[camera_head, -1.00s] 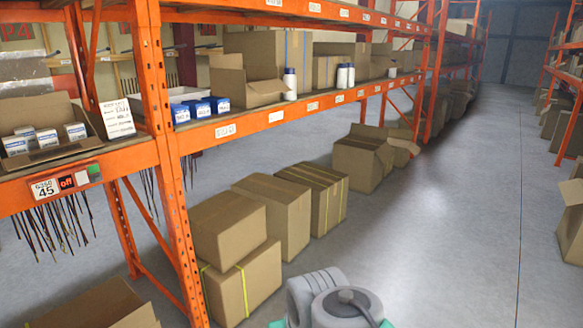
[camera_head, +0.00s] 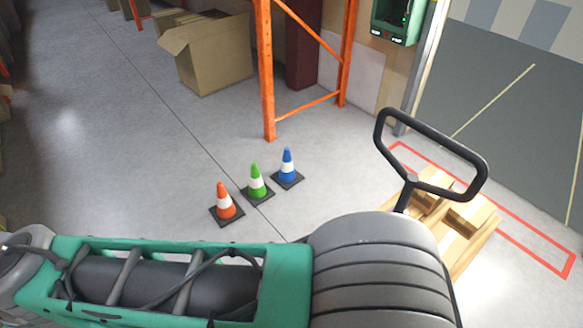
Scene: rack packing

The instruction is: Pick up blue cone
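A blue cone (camera_head: 288,167) with a white band and dark square base stands upright on the grey floor, the rightmost of three cones in a row. A green cone (camera_head: 257,182) stands next to it at its left. An orange cone (camera_head: 225,203) stands nearest to my arm. My own green and grey arm crosses the bottom of the view, on the near side of the cones and apart from them. My gripper is not visible.
A pallet jack handle (camera_head: 470,178) and a wooden pallet (camera_head: 472,232) are at the right, inside a red floor marking. An orange rack upright (camera_head: 265,75) stands behind the cones. An open cardboard box (camera_head: 208,55) is at the back.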

